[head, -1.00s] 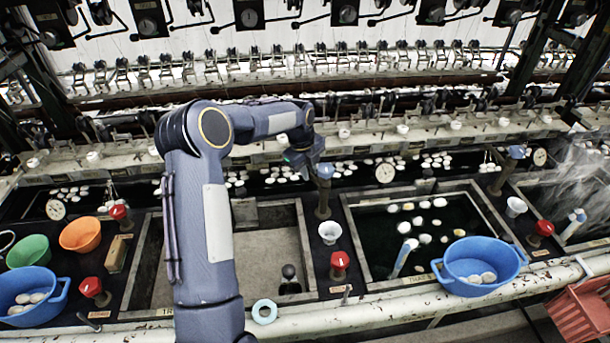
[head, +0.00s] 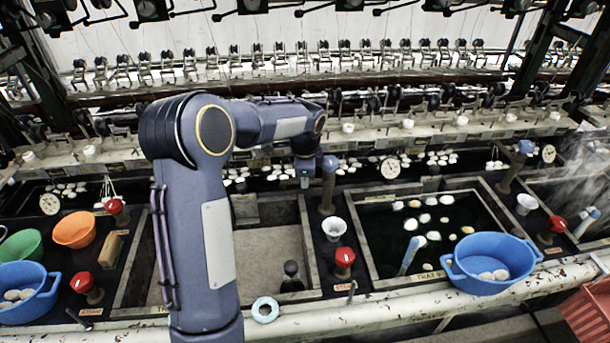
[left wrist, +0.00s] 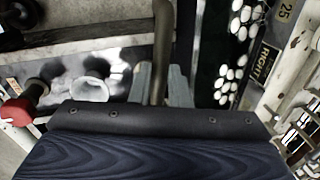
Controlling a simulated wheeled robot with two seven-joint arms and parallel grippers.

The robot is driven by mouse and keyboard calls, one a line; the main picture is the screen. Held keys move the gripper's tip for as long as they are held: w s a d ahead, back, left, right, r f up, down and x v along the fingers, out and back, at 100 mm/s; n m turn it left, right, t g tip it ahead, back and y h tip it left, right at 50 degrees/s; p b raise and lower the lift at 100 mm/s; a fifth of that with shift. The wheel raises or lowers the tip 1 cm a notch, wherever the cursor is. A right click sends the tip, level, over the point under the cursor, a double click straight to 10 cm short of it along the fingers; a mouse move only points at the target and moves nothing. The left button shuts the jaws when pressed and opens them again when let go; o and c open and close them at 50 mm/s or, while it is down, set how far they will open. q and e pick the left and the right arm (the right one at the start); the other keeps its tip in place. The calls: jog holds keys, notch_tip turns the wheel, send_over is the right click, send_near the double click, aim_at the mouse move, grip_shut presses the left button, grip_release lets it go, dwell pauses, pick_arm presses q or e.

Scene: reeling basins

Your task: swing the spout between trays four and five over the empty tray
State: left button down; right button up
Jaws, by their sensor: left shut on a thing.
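The spout (head: 327,192) is a dark upright post with a blue top, standing on the black strip between the empty tray and the filled tray. The empty tray (head: 262,255) has a bare grey floor and a black plug. My left gripper (head: 308,181) reaches over the far end of this tray to the spout. In the left wrist view, the spout's dark pipe (left wrist: 163,45) runs down between the fingers of my left gripper (left wrist: 160,82), which is shut on it. The arm hides part of the empty tray. My right gripper is not in view.
The filled tray (head: 370,272) to the right holds dark water and white cocoons. A white cup (head: 334,229) and a red knob (head: 344,259) stand on the strip near the spout. A blue basin (head: 490,262) sits on the front edge at right.

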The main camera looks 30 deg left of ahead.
pick_arm(q)
jog(key=shift+s+d+n, duration=0.35)
jog(key=shift+n, duration=0.35)
jog(key=c, duration=1.4)
grip_release()
jog(key=shift+o, duration=0.2)
jog(key=shift+r, duration=0.1)
notch_tip(320, 180, up, 7)
jog(key=s+d, duration=0.1)
jog(key=shift+r+b, duration=0.2)
jog(key=shift+b, duration=0.15)
jog(key=shift+s, duration=0.1)
